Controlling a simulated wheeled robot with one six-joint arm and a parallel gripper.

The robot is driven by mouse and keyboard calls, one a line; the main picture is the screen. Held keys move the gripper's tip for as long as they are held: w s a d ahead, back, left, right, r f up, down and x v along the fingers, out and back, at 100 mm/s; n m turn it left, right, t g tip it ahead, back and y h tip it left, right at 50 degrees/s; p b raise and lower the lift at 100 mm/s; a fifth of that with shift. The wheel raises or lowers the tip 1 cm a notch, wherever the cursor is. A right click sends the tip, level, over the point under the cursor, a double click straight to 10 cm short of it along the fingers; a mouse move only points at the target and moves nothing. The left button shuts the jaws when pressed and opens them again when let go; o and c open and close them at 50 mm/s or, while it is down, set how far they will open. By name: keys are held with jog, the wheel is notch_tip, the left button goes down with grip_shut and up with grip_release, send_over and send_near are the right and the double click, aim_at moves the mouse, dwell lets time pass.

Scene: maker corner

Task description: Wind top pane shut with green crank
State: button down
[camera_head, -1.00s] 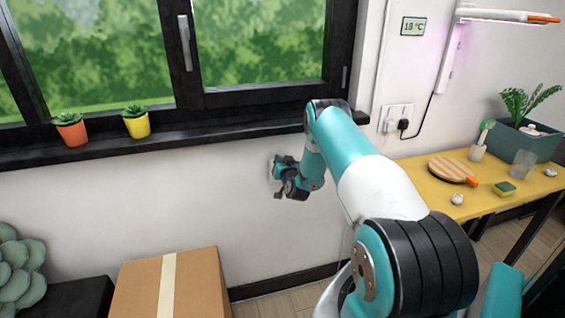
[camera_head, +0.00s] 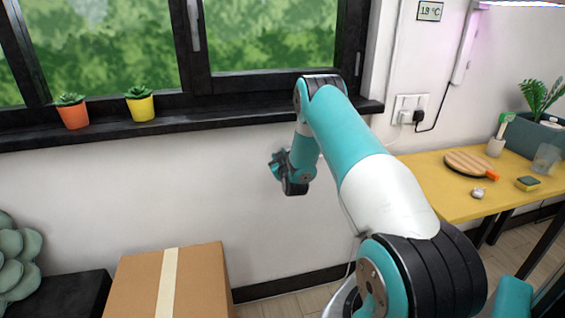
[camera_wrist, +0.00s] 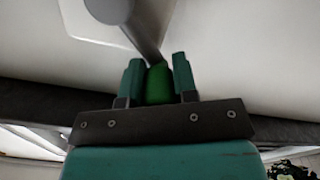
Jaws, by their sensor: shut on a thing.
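In the wrist view a green crank grip (camera_wrist: 158,84) sits between the two teal fingers of my gripper (camera_wrist: 158,76), which are shut on it. A grey crank arm (camera_wrist: 138,28) runs from the grip up and to the left against the white wall. In the head view my gripper (camera_head: 279,166) is small, at the wall below the window sill; the crank there is hidden behind it. The window (camera_head: 265,40) shows only its lower part, and the top pane is out of view.
A dark sill (camera_head: 220,121) with two potted plants (camera_head: 73,112) (camera_head: 140,104) runs above my gripper. A cardboard box (camera_head: 200,282) stands below on the left. A yellow table (camera_head: 440,200) with several items stands to the right, near a wall socket (camera_head: 408,108).

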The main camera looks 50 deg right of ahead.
notch_tip(320, 180, down, 7)
jog(key=a+n+b, duration=0.1)
jog(key=n+b, duration=0.4)
jog(key=n, duration=0.6)
jog(key=shift+w+a+r, duration=0.2)
jog(key=shift+w+a, duration=0.2)
jog(key=shift+w, duration=0.05)
jog(key=c, duration=0.9)
grip_release()
jog(key=shift+d, duration=0.1)
